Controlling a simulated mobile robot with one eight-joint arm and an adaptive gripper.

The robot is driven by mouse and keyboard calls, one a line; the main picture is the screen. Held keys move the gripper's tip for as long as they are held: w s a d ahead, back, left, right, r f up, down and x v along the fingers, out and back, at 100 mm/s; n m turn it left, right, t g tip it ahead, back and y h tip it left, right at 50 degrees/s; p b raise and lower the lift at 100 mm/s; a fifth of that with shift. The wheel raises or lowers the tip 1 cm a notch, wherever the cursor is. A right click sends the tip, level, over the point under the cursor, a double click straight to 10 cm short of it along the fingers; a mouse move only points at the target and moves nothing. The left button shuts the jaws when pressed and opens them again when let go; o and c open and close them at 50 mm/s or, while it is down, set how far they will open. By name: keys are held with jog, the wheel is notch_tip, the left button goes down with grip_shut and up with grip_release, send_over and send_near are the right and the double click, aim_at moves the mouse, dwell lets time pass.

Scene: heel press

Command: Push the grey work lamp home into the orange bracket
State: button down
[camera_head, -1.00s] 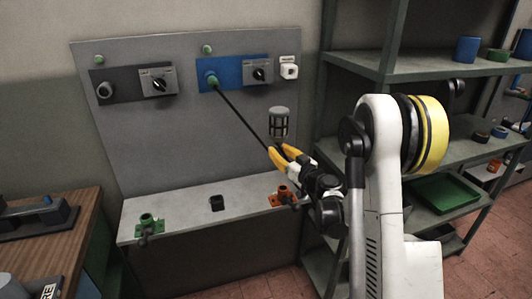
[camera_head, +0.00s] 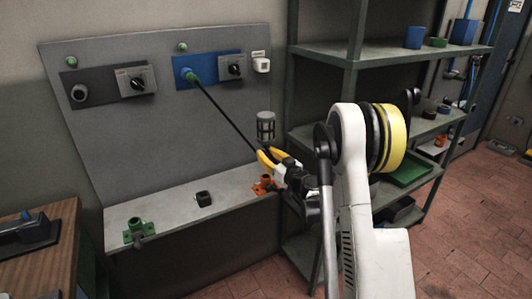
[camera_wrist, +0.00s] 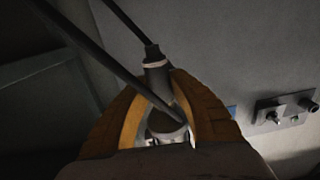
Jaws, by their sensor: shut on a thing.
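The grey work lamp (camera_head: 265,127) has a caged head, which stands upright above my gripper (camera_head: 267,157) in the head view. My gripper's yellow fingers are shut on the lamp's body below the cage. In the wrist view the dark lamp body (camera_wrist: 157,85) is between the two fingers (camera_wrist: 165,105). The orange bracket (camera_head: 262,187) is at the right end of the grey ledge, below the lamp. The lamp appears held above it, with a gap in the picture. My gripper and arm hide part of the space between them.
A black cable (camera_head: 225,116) runs from a green plug on the blue panel (camera_head: 208,68) down to the lamp. A green bracket (camera_head: 138,232) and a small black block (camera_head: 203,198) are on the ledge (camera_head: 170,214). A green shelf rack (camera_head: 350,65) stands close at right.

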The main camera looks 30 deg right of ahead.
jog(key=shift+f+b, duration=1.05)
jog(key=shift+f, duration=1.5)
jog(key=shift+f, duration=0.75)
jog(key=c, duration=1.2)
grip_release()
jog(key=shift+s, duration=0.1)
